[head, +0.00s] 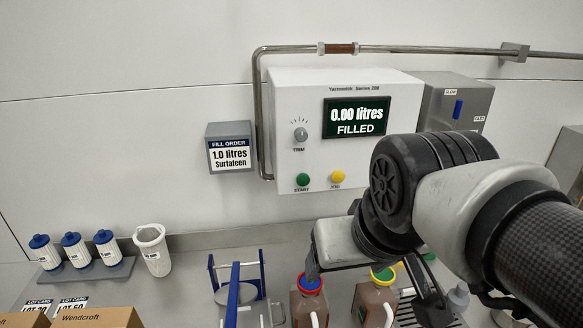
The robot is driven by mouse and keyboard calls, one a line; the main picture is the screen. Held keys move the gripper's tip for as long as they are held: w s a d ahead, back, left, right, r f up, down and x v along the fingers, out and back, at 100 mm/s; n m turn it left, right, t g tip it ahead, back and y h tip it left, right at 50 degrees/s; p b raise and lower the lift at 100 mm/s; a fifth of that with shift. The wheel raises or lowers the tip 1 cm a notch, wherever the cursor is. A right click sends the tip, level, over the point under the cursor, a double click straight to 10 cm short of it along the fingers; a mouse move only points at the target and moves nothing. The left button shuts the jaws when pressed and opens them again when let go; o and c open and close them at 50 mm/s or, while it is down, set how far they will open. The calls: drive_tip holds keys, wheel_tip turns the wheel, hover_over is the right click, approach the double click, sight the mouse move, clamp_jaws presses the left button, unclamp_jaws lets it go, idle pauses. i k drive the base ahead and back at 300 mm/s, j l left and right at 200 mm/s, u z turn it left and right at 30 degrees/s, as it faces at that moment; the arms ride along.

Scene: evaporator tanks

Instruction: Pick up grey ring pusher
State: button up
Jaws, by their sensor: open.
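I cannot clearly pick out a grey ring pusher in the head view. A grey round plate (245,292) sits in a blue-posted frame (262,272) on the counter, and I cannot tell if it is the pusher. A thin grey handle-like piece (277,312) stands just right of the frame, partly cut off by the picture edge. My gripper (368,283) is open, to the right of the frame and above the jugs. One finger overlaps the jug with the red and blue cap (310,285); I cannot tell whether it touches. My arm hides part of the counter.
A brown jug with a yellow and green cap (378,290) stands between my fingers in the picture. Several blue-capped filters stand on a grey rack (88,275), beside a white basket (152,250). Cardboard boxes (95,318) are front left. A white control panel (300,110) is behind.

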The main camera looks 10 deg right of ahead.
sight(458, 298)
drive_tip(key=k+l+z, duration=0.35)
drive_tip(key=z, duration=0.15)
drive_tip(key=k+l+z, duration=0.25)
drive_tip(key=l+z, duration=0.25)
drive_tip(key=i+l+z, duration=0.35)
drive_tip(key=i, duration=0.15)
drive_tip(key=i+l+z, duration=0.2)
drive_tip(key=i+z, duration=0.15)
drive_tip(key=i, duration=0.15)
